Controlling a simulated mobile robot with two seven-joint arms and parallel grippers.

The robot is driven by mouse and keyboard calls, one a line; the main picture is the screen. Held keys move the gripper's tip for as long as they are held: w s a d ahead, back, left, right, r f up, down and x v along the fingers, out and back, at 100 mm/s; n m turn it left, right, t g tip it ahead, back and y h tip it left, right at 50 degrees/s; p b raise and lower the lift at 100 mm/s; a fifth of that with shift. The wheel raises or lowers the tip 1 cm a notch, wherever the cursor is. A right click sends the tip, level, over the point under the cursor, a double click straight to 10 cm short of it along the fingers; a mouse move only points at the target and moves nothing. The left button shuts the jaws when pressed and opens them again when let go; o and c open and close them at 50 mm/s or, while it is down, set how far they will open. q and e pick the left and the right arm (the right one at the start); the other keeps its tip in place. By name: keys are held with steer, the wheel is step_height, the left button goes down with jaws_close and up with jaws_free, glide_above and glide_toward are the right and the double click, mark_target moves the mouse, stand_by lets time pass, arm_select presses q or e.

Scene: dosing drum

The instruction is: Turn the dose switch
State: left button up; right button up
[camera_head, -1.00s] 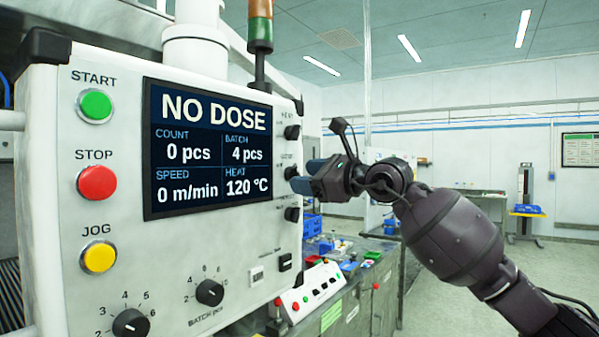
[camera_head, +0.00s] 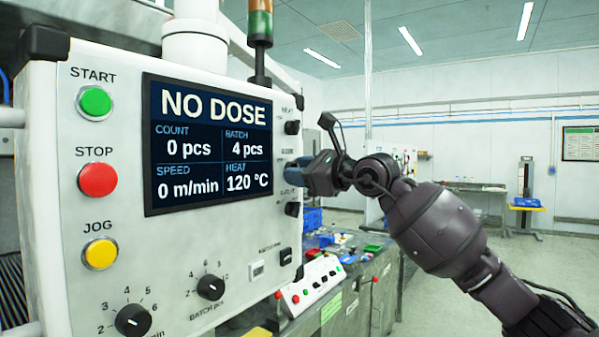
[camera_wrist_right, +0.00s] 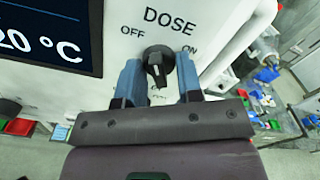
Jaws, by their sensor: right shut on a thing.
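The dose switch (camera_wrist_right: 158,65) is a black rotary knob on the white control panel, under the word DOSE, with OFF at upper left and ON at upper right. My right gripper (camera_wrist_right: 160,80) has its two blue fingers on either side of the knob and is shut on it. In the head view my right gripper (camera_head: 292,172) reaches the panel's right part from the right and hides the dose switch. The panel screen (camera_head: 208,145) reads NO DOSE. My left gripper is not in view.
Other black knobs sit above (camera_head: 292,127) and below (camera_head: 292,209) the gripper. START (camera_head: 95,103), STOP (camera_head: 97,179) and JOG (camera_head: 100,253) buttons are on the panel's left. A bench with a small button box (camera_head: 312,285) stands behind the panel. Open floor lies right.

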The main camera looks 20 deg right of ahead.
steer(key=m+b, duration=0.1)
steer(key=m, duration=0.1)
steer(key=shift+f+m, duration=0.1)
steer(key=shift+m, duration=0.3)
steer(key=m, duration=0.2)
steer(key=shift+s+a+m, duration=0.1)
steer(key=shift+m, duration=0.3)
steer(key=m, duration=0.3)
steer(key=shift+s+a+m, duration=0.1)
steer(key=shift+m, duration=1.5)
steer(key=o, duration=0.9)
